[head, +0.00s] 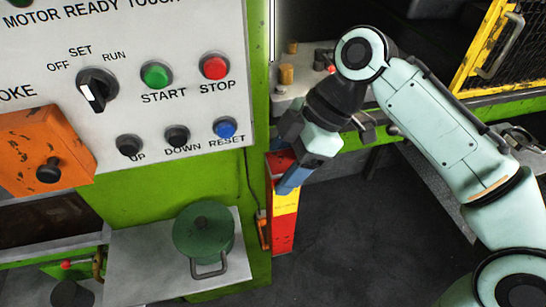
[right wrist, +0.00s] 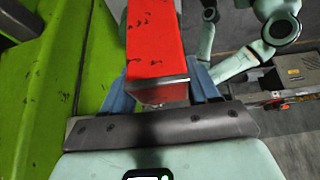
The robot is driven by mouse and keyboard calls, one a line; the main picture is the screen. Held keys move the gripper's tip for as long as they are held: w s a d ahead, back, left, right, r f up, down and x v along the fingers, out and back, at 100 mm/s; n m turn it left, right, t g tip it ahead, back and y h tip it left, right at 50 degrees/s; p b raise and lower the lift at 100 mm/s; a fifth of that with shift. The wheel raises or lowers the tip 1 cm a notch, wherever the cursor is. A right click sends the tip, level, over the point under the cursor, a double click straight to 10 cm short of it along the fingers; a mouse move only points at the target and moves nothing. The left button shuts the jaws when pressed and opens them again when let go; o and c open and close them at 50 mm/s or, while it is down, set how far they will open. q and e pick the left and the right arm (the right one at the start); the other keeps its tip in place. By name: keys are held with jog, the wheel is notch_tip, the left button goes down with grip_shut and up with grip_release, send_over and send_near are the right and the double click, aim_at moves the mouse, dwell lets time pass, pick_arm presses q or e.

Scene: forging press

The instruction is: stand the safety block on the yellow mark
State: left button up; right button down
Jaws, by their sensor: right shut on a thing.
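The safety block (head: 285,228) is a tall red and yellow post in the head view, beside the green press frame and roughly upright. My right gripper (head: 291,178) is at its upper part, with the blue fingers partly covering it. In the right wrist view the block's red part (right wrist: 154,45) is between the blue fingers of the gripper (right wrist: 160,92), which is shut on it. I cannot tell whether the block's lower end touches the floor. I cannot make out the yellow mark in either view. My left gripper is not in view.
The control panel (head: 130,60) with its knobs and buttons is at the left, close to the gripper. A green lidded pot (head: 203,235) stands on a grey plate below it. A yellow mesh guard (head: 490,45) is at the upper right. Dark floor (head: 360,240) lies open right of the block.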

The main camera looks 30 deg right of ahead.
jog(key=w+f, duration=0.1)
jog(key=w, duration=0.1)
jog(key=w+d, duration=0.1)
jog(key=w, duration=0.1)
jog(key=w+f, duration=0.1)
jog(key=shift+w+d+f+p, duration=0.2)
jog(key=shift+w+f+p, duration=0.1)
jog(key=shift+w+f, duration=0.1)
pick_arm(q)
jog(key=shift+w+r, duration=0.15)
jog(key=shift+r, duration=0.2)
pick_arm(e)
jog(key=shift+w+f, duration=0.2)
jog(key=shift+f, duration=0.75)
jog(key=shift+w+f, duration=0.15)
jog(key=shift+f, duration=0.75)
jog(key=shift+s+f+b, duration=0.1)
jog(key=shift+f+b, duration=0.15)
jog(key=shift+b, duration=0.1)
jog(key=shift+c, duration=1.4)
grip_release()
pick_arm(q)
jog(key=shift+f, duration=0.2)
